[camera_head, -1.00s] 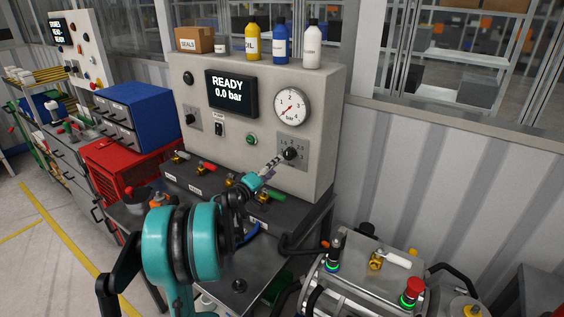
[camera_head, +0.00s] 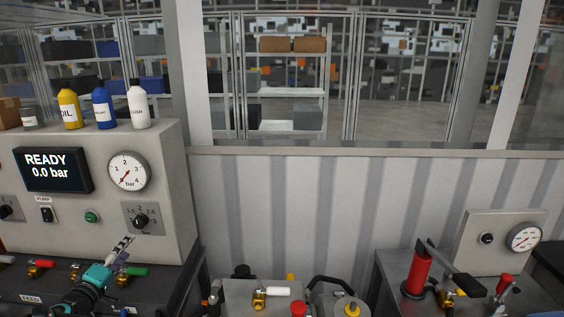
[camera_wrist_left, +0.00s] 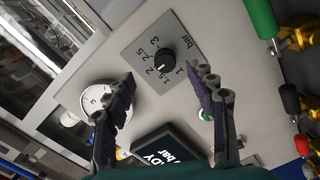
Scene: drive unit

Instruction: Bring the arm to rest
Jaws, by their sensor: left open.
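My left gripper (camera_head: 122,246) is at the lower left of the head view, in front of the drive unit's grey panel (camera_head: 165,160). In the left wrist view its two fingers (camera_wrist_left: 165,95) stand wide apart with nothing between them. The black selector knob (camera_head: 140,221) on its scale plate lies beyond the fingertips and apart from them; it also shows in the left wrist view (camera_wrist_left: 163,60). The panel's display (camera_head: 52,170) reads READY 0.0 bar. The gauge (camera_head: 127,171) needle points to the low end. My right gripper is not in view.
Bottles (camera_head: 102,106) stand on top of the panel. Valves with coloured handles (camera_head: 130,271) line the bench below it. A red hand pump (camera_head: 418,271) and a smaller gauge (camera_head: 524,237) stand at the right. The ribbed wall (camera_head: 320,210) behind is bare.

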